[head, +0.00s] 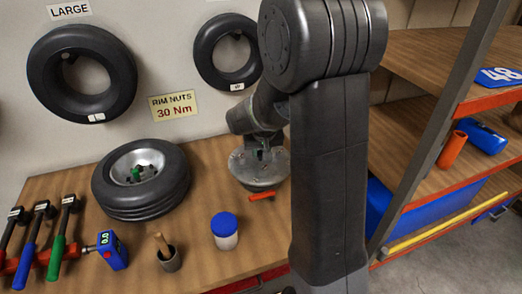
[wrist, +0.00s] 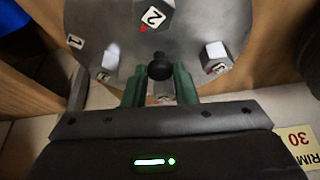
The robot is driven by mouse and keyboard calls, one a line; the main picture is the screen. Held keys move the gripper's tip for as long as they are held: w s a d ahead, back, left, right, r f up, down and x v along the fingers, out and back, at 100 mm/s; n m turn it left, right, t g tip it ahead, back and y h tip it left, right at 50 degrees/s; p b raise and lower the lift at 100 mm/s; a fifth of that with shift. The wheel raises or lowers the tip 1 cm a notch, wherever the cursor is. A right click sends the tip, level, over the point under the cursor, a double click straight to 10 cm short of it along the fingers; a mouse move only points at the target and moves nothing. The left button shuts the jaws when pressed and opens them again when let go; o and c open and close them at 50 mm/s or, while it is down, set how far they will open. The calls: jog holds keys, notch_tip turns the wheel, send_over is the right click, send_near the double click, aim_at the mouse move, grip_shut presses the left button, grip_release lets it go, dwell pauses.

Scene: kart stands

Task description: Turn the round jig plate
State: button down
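The round jig plate (head: 246,172) is a grey metal disc on the bench, just left of my arm in the head view. The green fingers of my gripper (wrist: 159,76) stand apart, one on each side of the knob. Whether they touch the knob I cannot tell. An orange-red handle-like piece (head: 262,197) shows at the plate's near edge. My arm hides part of the plate's right side.
A tyre on a rim (head: 141,179) lies left of the plate. A shelf rack (head: 430,150) rises at right. Two tyres hang on the wall.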

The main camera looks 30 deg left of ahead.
jog(key=shift+f+m+b, duration=0.1)
jog(key=shift+m+b, duration=0.2)
jog(key=shift+b, duration=0.25)
jog(key=m+b, duration=0.1)
jog(key=b, duration=0.1)
jog(key=shift+a+f+m+t+h+b, duration=0.15)
jog(key=shift+m+t+h+b, duration=0.15)
jog(key=shift+m+h+b, duration=0.1)
jog(key=m+b, duration=0.2)
jog(key=m+h+b, duration=0.1)
jog(key=m+b, duration=0.1)
jog(key=shift+s+a+m+t+h, duration=0.1)
jog(key=shift+a+m+t+h, duration=0.05)
jog(key=shift+m+t+h, duration=0.15)
jog(key=m, duration=0.1)
jog(key=m+h+b, duration=0.1)
jog(key=m, duration=0.1)
jog(key=m+b, duration=0.1)
jog(key=shift+a+r+m+h, duration=0.2)
jog(key=shift+r+m+h, duration=0.1)
jog(key=shift+h, duration=0.1)
jog(key=m, duration=0.2)
jog(key=m+g+h, duration=0.1)
jog(key=m, duration=0.1)
jog(key=shift+a+m+h, duration=0.1)
jog(key=shift+m+h, duration=0.2)
jog(key=c, duration=1.2)
grip_release()
jog(key=shift+o, duration=0.2)
